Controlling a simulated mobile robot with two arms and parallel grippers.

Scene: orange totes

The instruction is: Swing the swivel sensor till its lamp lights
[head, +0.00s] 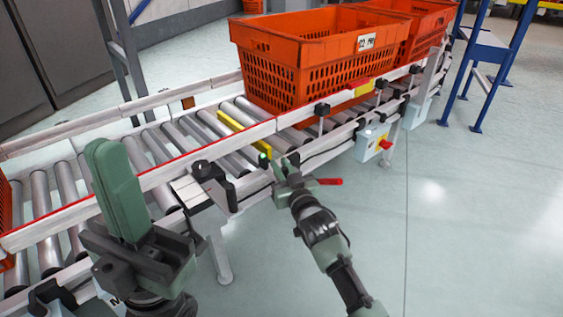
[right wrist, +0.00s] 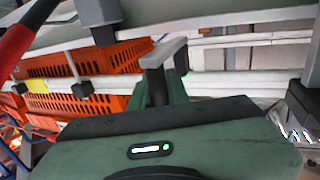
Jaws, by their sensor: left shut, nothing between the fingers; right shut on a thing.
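The swivel sensor (head: 263,160) is a small dark piece at the conveyor's near rail, in the middle of the head view. A green lamp glows on it; a green glow also shows beside the fingers in the right wrist view. My right gripper (head: 284,170) is shut at the sensor. In the right wrist view its fingers (right wrist: 162,88) close on a grey angled piece (right wrist: 163,53), apparently the sensor's arm; the rest of the sensor is mostly hidden there. My left gripper (head: 112,165) is shut and empty, raised in front of the conveyor at the left.
An orange tote (head: 290,75) stands on the roller conveyor, with another behind it (head: 425,30). A red handle (head: 328,181) sticks out right of my right gripper. A box with a red knob (head: 373,143) hangs under the rail.

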